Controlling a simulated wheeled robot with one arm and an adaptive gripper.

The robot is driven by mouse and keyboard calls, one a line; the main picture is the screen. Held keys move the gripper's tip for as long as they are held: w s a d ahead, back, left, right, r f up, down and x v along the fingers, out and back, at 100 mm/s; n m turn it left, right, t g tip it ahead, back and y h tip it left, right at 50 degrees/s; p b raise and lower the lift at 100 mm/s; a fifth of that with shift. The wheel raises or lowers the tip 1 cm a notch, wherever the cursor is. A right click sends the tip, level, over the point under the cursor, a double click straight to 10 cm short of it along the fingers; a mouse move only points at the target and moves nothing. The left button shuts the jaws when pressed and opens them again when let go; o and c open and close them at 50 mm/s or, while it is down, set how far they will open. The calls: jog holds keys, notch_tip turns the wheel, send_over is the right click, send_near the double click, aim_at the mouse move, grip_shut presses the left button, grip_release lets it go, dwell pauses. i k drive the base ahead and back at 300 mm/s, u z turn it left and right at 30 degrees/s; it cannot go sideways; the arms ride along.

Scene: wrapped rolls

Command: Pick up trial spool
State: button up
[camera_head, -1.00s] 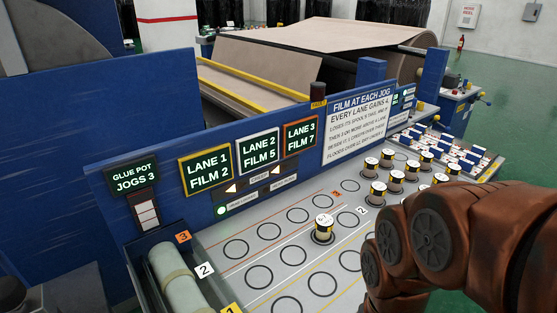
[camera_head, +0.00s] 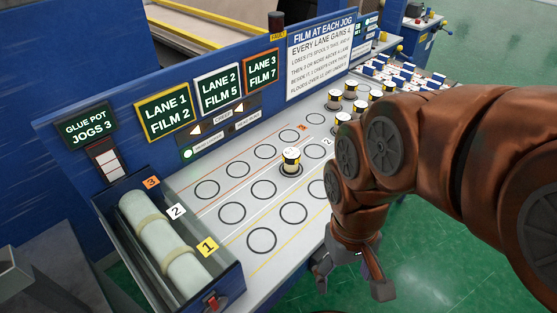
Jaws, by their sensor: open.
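A lone small spool (camera_head: 291,157), white with dark and yellow bands, stands upright in a circle of the lane grid on the grey bench. Several similar spools (camera_head: 336,97) stand in a group farther back, partly hidden by my arm. Which of them is the trial spool I cannot tell from a label. My gripper (camera_head: 352,285) hangs at the bench's front edge, to the right of and nearer than the lone spool. Its fingers are spread and nothing shows between them.
A tray (camera_head: 222,289) holding a wrapped roll (camera_head: 164,240) stands at the left end of the bench (camera_head: 240,290). A blue sign panel (camera_head: 70,160) rises behind the circles. More small white-and-blue items (camera_head: 400,75) sit at the far end. Circles around the lone spool are empty.

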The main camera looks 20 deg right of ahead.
aim_at(291, 155)
jog(key=u, duration=2.75)
jog(key=k, duration=1.3)
jog(key=z, duration=1)
